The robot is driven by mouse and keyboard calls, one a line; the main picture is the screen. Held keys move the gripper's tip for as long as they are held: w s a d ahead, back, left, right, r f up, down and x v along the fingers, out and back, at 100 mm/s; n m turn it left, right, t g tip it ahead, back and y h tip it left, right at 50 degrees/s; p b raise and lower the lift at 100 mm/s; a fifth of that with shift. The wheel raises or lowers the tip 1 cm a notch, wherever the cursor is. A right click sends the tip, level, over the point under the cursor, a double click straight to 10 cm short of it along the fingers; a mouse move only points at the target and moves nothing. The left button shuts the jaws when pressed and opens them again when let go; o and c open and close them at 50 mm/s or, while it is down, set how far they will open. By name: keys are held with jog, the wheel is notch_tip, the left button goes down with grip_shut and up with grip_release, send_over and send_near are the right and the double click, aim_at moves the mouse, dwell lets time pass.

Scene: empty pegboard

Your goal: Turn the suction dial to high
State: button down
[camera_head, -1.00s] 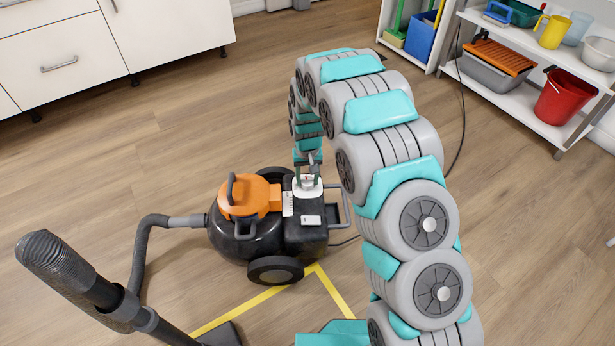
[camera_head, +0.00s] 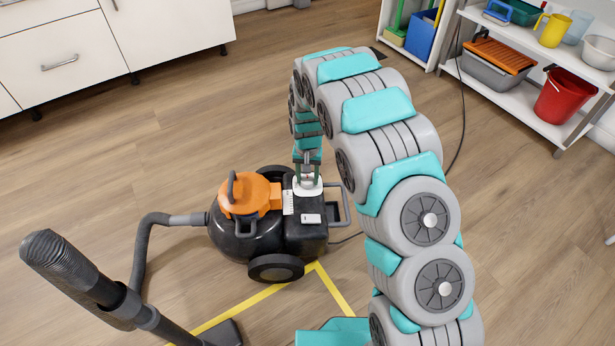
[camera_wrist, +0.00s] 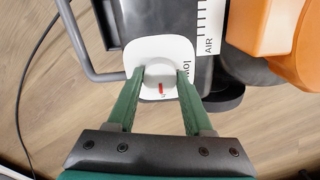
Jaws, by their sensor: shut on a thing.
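The suction dial (camera_wrist: 160,74) is a pale knob with a red mark on a white rounded plate (camera_wrist: 150,50), on top of the black vacuum cleaner (camera_head: 305,236). In the wrist view the red mark points toward the bottom of the picture, and the word "low" shows sideways on the plate's right. My gripper (camera_wrist: 160,76) has green fingers on either side of the knob and is shut on it. In the head view my gripper (camera_head: 307,178) reaches down onto the plate from above. Any "high" label is not readable.
The vacuum's orange top (camera_head: 250,193) and a white AIR scale (camera_wrist: 208,30) lie beside the plate. A grey handle bar (camera_wrist: 82,50) is on the other side. The hose (camera_head: 140,250) runs left. Shelves (camera_head: 510,85) stand at the back right.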

aim_at(308, 180)
jog(key=shift+c, duration=1.5)
grip_release()
jog(key=shift+r, duration=0.1)
notch_tip(308, 180, up, 8)
jog(key=shift+f, duration=0.15)
jog(key=s+d+r+p, duration=0.2)
jog(key=s+d+r, duration=0.4)
jog(key=s+r, duration=0.25)
jog(key=s+d+r+p, duration=0.2)
jog(key=s+d+r, duration=0.45)
jog(key=r, duration=0.35)
jog(key=s+d+r+p, duration=0.1)
jog(key=s+r, duration=0.2)
jog(key=s, duration=0.5)
jog(key=s+d+r+g+p, duration=0.1)
jog(key=s+d+r, duration=0.1)
jog(key=s, duration=0.7)
jog(key=s+d+r+n+p, duration=0.1)
jog(key=s+d+r, duration=0.1)
jog(key=s, duration=0.7)
jog(key=shift+r+g, duration=0.4)
jog(key=shift+r, duration=0.4)
